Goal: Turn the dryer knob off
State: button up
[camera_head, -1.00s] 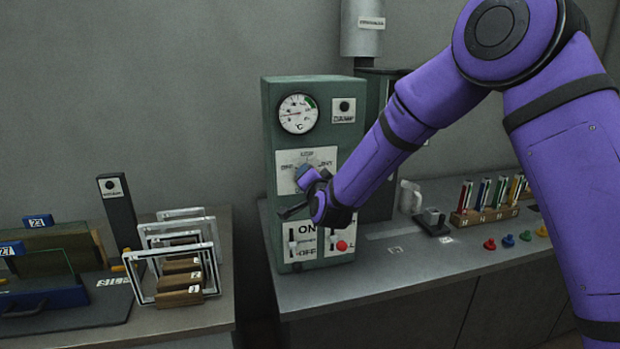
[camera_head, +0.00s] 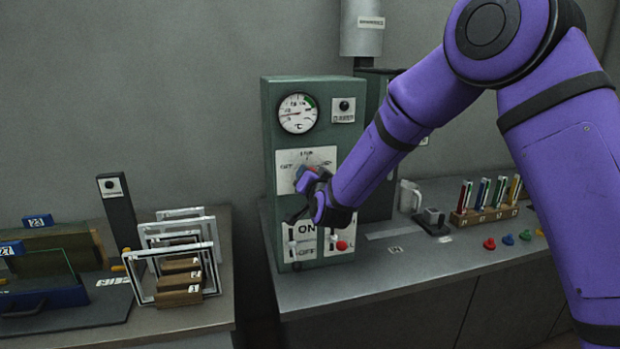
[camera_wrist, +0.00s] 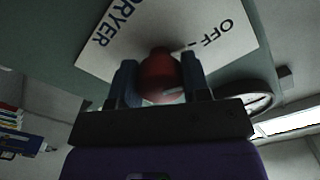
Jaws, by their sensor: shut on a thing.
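The dryer knob is red (camera_wrist: 160,75) and sits on a white label plate (camera_wrist: 235,45) reading "DRYER" and "OFF" in the wrist view. My gripper (camera_wrist: 160,82) is shut on it, one finger on each side. A small pale mark shows on the knob, but I cannot tell which setting it points to. In the head view, my gripper (camera_head: 306,180) is at the white dial plate (camera_head: 287,160) on the front of the green control box (camera_head: 272,120). My fingers hide most of the knob there.
A round gauge (camera_head: 298,113) is above the dial plate. An ON/OFF switch panel (camera_head: 305,262) with a red-tipped lever (camera_head: 342,245) is just below my gripper. Metal frames (camera_head: 150,285) stand on the left bench. A pen rack (camera_head: 485,215) is on the right counter.

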jog(key=o, duration=0.9)
jog(key=v, duration=1)
jog(key=shift+s, duration=0.4)
jog(key=shift+d, duration=0.1)
jog(key=s+d+r+n+g+h, duration=0.1)
jog(key=s+d+r+n+g, duration=0.15)
jog(key=s+d+r, duration=0.4)
jog(key=s+d+r+n+g+h, duration=0.1)
jog(key=s+d+r+g, duration=0.25)
jog(key=d, duration=0.55)
jog(key=s+d+g+h, duration=0.1)
jog(key=s+d, duration=0.3)
jog(key=s, duration=0.4)
jog(key=s+d+r+g+h, duration=0.1)
jog(key=s+d+g, duration=0.2)
jog(key=s+d, duration=0.2)
jog(key=s+d+r+g+h, duration=0.1)
jog(key=s+d, duration=0.4)
jog(key=s, duration=0.6)
jog(key=shift+s+g, duration=0.3)
jog(key=shift+g, duration=0.3)
